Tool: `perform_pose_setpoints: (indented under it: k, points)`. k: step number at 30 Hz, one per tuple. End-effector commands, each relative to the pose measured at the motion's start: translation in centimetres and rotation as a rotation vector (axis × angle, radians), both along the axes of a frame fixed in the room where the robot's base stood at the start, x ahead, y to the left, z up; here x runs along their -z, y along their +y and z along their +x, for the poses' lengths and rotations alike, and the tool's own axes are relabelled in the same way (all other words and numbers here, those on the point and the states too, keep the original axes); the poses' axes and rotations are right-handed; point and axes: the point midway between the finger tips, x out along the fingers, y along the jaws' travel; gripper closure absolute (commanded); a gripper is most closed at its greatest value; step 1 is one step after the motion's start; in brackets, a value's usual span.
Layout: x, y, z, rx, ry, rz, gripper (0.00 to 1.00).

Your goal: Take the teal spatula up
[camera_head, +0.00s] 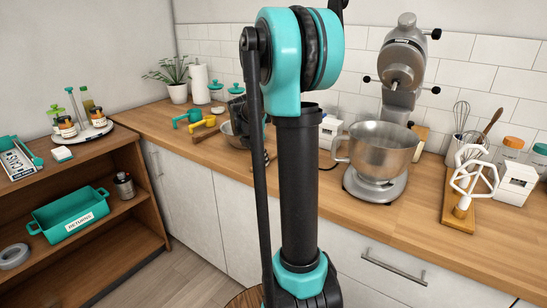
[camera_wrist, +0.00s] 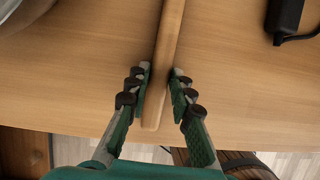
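In the wrist view a long light wooden handle (camera_wrist: 163,60) lies across the counter, its rounded end near the front edge. The far end runs out of the top of the picture, so I cannot tell whether it belongs to the teal spatula. My gripper (camera_wrist: 160,73) is open, with one finger on each side of the handle and narrow gaps beside it. In the head view my own arm hides the gripper and this handle.
In the wrist view a metal bowl rim (camera_wrist: 18,14) is at the top left and a black device with a cable (camera_wrist: 284,18) at the top right. In the head view a yellow-handled item (camera_head: 205,126) lies beside the teal one. A mixer bowl (camera_head: 382,150) stands right of my arm.

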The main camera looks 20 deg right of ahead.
Motion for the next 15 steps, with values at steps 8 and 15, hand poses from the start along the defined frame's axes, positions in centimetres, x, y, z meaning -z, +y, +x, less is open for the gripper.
perform_pose_setpoints:
  k: [8, 15]
  points:
    - [-0.01, 0.00, 0.00, 0.000, 0.000, 0.000, 1.00]
    - [-0.13, 0.01, 0.00, 0.000, 0.000, 0.000, 1.00]
